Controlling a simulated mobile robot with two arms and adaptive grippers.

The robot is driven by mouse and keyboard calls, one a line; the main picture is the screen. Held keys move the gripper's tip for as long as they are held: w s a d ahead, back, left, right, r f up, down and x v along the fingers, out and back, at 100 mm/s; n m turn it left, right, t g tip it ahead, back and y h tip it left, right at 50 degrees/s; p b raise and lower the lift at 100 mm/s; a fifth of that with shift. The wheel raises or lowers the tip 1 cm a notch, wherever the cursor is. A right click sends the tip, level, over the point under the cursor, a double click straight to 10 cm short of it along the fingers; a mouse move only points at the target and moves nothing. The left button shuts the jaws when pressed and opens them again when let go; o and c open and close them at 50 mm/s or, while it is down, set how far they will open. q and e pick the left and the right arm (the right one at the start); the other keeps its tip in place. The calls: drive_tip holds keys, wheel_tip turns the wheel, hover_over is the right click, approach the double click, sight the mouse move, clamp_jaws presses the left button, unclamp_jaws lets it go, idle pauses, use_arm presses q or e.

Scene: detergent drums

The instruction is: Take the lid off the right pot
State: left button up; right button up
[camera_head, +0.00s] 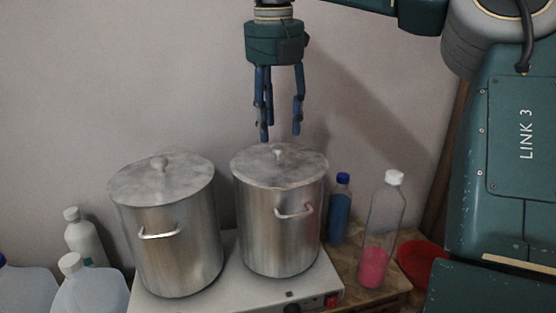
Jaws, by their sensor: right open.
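The right pot (278,235) is a tall steel pot with a side handle, standing on a flat white hob. Its flat grey lid (255,170) sits on top with a small knob (279,155) in the middle. My right gripper (280,134) points straight down above this lid, its blue fingers open and empty, with the tips just above the knob. I cannot tell the exact gap. The left pot (178,245) stands beside it with its own lid (160,182) on. My left gripper is not in view.
The hob (235,291) has a red switch at its front right. A blue bottle (339,215) and a clear bottle with pink liquid (378,245) stand right of the pot. A red round object (422,260) lies farther right. White jugs (85,240) stand at the left.

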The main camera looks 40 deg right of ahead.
sight(279, 146)
drive_tip(key=f+p, duration=0.1)
drive_tip(key=f, duration=0.2)
drive_tip(key=shift+s+d+f+p, duration=0.1)
drive_tip(key=shift+d+p, duration=0.1)
drive_tip(key=shift+p, duration=0.2)
drive_tip(key=shift+d+f, duration=0.1)
drive_tip(key=shift+f, duration=0.6)
drive_tip(key=c, duration=1)
clamp_jaws()
